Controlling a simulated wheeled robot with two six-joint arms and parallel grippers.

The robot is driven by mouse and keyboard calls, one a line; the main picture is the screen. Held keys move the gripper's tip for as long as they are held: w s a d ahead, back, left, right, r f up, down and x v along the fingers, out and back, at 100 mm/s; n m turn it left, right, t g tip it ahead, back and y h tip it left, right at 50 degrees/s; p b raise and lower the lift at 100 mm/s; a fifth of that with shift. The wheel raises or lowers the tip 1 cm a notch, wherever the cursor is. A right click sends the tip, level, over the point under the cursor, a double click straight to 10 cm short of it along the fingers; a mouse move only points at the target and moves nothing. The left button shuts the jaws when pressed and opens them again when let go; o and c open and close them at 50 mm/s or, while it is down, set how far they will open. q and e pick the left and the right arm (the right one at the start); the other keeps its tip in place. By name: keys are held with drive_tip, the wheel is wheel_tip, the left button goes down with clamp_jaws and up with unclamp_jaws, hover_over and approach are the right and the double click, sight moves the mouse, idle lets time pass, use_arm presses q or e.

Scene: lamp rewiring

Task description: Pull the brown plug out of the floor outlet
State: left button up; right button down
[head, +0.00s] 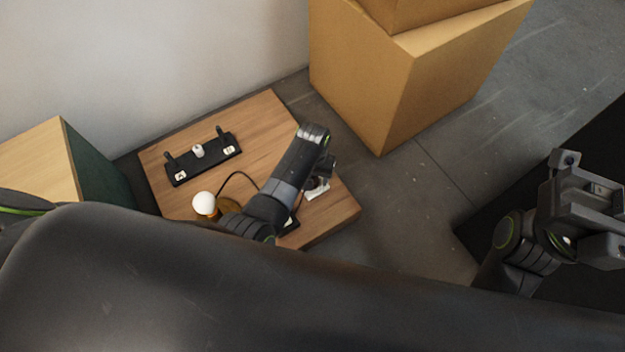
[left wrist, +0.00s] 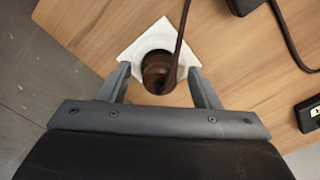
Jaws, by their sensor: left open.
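The brown plug (left wrist: 156,72) sits in the round opening of the white floor outlet (left wrist: 133,48) in the left wrist view. Its brown cord (left wrist: 182,28) runs up out of that picture. My left gripper (left wrist: 158,76) is open, with one finger on each side of the plug; I cannot tell whether they touch it. In the head view the white outlet (head: 318,190) is at the right part of the wooden board, partly hidden by my left gripper (head: 319,178). My right gripper (head: 600,210) is away at the right edge; its fingers are not clear.
The wooden board (head: 262,130) carries a black strip (head: 205,160) with white fittings, and a lamp with a white bulb (head: 204,203) and a black cable. Cardboard boxes (head: 365,85) stand behind. A green-sided box (head: 98,178) is at left. Grey floor (head: 400,205) is clear at right.

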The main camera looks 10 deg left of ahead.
use_arm(q)
drive_tip(key=shift+f, duration=0.25)
drive_tip(key=c, duration=1.1)
drive_tip(key=shift+o, duration=0.2)
drive_tip(key=shift+r, duration=0.15)
drive_tip(key=shift+r+p, duration=2.25)
drive_tip(key=shift+p, duration=0.55)
drive_tip(key=shift+f, duration=0.1)
